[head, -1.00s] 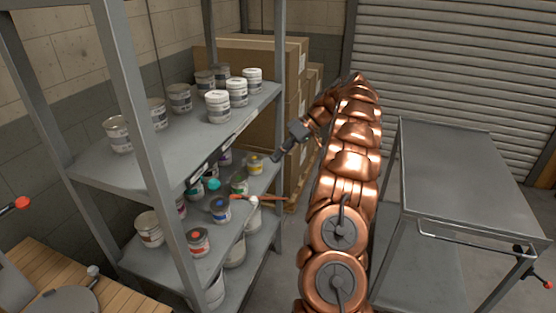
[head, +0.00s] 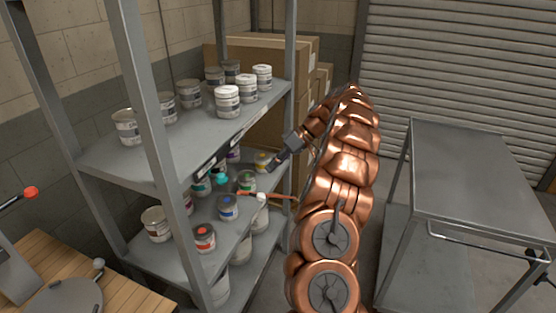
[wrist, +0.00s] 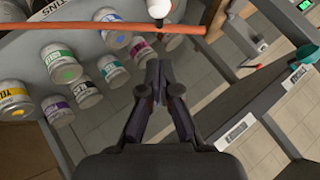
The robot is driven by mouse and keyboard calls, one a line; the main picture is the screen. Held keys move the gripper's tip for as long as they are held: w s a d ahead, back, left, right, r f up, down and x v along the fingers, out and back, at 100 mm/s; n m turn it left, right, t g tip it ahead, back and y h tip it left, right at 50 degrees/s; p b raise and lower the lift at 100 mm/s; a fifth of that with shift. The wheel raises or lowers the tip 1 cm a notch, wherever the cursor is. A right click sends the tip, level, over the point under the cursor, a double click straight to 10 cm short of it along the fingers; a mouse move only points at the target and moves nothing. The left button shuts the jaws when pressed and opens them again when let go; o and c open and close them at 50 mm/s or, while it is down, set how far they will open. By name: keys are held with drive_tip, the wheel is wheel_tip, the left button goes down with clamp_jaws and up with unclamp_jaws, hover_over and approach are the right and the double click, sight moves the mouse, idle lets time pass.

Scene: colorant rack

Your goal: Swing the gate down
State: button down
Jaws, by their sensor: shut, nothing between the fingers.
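An orange-red bar (head: 281,198), which looks like the gate, runs roughly level at the front of the middle shelf's can rows. In the wrist view the bar (wrist: 90,27) crosses the top of the picture. A white piece (head: 261,197) sits at the bar, and it also shows in the wrist view (wrist: 158,8). My gripper (head: 271,168) is shut and empty at the far end of the middle shelf, by the yellow-marked can (head: 262,160). In the wrist view its closed fingertips (wrist: 157,68) are apart from the bar. The bar's pivot is not clear.
The grey rack (head: 120,165) holds several cans on its shelves, with cans (wrist: 62,62) close beside my fingers. A rack post (head: 288,50) stands near my gripper. A grey cart (head: 470,180) stands to the right, and cardboard boxes (head: 260,55) stand behind the rack.

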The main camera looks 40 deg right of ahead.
drive_tip(key=s+a+f+p, duration=0.1)
drive_tip(key=a+f+p, duration=0.1)
drive_tip(key=f, duration=0.3)
drive_tip(key=shift+a+p, duration=0.4)
drive_tip(key=shift+a, duration=0.3)
